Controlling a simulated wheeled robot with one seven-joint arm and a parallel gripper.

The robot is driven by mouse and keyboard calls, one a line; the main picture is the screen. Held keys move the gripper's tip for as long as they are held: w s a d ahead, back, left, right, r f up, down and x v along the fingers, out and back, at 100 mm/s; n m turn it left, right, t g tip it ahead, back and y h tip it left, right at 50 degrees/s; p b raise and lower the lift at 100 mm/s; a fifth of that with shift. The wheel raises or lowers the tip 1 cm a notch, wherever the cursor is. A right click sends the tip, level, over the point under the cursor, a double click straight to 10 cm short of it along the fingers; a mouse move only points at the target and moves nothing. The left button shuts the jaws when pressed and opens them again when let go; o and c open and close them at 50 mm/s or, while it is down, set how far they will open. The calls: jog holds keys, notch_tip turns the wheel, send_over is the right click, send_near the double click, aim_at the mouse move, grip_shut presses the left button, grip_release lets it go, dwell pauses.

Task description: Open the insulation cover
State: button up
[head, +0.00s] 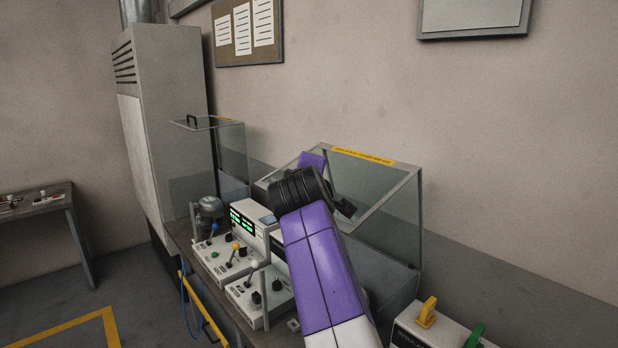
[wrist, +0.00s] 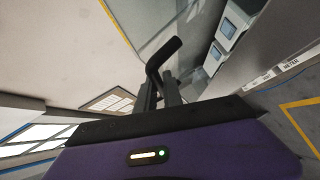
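The insulation cover (head: 388,199) is a clear box with a sloped clear panel and a yellow label (head: 364,156) along its top edge. It stands on the bench, right of centre in the head view. Its clear panel (wrist: 160,22) and yellow strip (wrist: 113,20) also show in the wrist view. My gripper (head: 345,208) is at the panel, partly hidden by my arm. In the wrist view, my gripper's fingers (wrist: 160,92) are close together around a black bent handle (wrist: 164,58). The handle's contact with the panel is hard to make out.
A second clear box (head: 232,150) with a black handle (head: 194,122) stands to the left. Control units with levers (head: 222,258) sit at the front of the bench. A unit with yellow and green handles (head: 437,325) is at lower right. A tall grey cabinet (head: 165,110) stands behind.

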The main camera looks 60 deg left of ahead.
jog(key=shift+o, duration=0.5)
jog(key=shift+b+v, duration=0.45)
jog(key=shift+v, duration=0.35)
jog(key=b+v, duration=0.2)
jog(key=v, duration=0.4)
jog(key=shift+d, duration=0.1)
